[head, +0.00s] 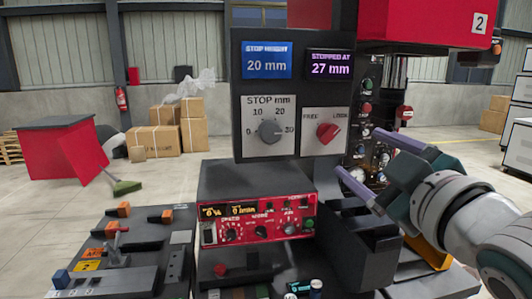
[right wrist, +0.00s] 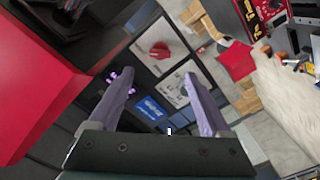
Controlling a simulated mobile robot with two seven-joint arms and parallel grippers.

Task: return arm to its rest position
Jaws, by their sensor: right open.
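My right gripper (head: 360,152) reaches in from the right in the head view, its two purple fingers spread apart with nothing between them. It is in front of and right of the dark control panel (head: 240,118). The right wrist view also shows the open fingers (right wrist: 160,78), with the panel's knobs and blue display beyond them. The panel has a grey stop knob (head: 270,130) and a red free/lock knob (head: 327,132). Its displays read stop height 20 mm (head: 266,61) and stopped at 27 mm (head: 330,64). My left gripper is not in view.
A red-fronted controller (head: 262,222) stands below the panel. Levers and small switches cover the bench at lower left. A red housing (head: 425,22) hangs at upper right. Cardboard boxes (head: 155,142) and a red cabinet (head: 62,148) stand on the floor behind.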

